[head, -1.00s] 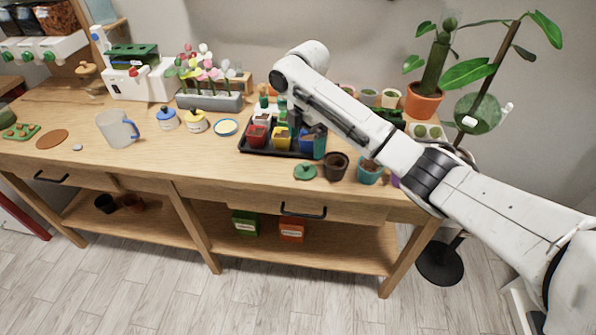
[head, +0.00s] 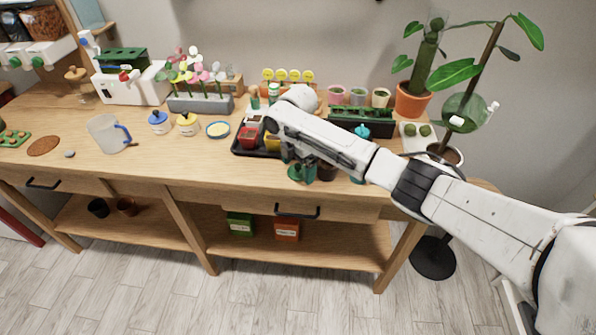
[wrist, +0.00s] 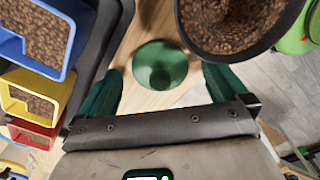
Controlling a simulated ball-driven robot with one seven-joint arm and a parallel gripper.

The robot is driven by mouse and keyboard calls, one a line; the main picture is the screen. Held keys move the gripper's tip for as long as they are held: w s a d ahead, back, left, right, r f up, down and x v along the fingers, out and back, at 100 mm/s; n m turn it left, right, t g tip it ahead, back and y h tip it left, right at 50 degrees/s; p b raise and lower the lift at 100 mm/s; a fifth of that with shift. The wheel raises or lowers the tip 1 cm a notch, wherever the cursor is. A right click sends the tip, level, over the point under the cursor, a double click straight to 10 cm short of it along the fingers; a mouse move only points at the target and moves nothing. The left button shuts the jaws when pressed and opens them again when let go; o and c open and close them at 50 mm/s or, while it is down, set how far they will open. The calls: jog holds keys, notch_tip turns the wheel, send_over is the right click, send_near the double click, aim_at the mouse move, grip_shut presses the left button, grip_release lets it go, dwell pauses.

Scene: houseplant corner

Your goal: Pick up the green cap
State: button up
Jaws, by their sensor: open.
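The green cap (wrist: 160,56) is a round disc with a knob, lying on the wooden tabletop in the wrist view. My gripper (wrist: 162,74) is open above it, with one green finger on either side of the cap and nothing held. In the head view the cap (head: 294,173) is mostly hidden behind my gripper (head: 301,172) near the table's front edge. I cannot tell whether the fingers touch it.
A brown pot of soil (wrist: 232,48) stands close to the cap, by the right finger. The black tray (wrist: 108,22) with blue, yellow and red pots is close on the left. The front tabletop (head: 190,160) is clear further left.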

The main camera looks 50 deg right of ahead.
jog(key=shift+c, duration=0.5)
jog(key=c, duration=1)
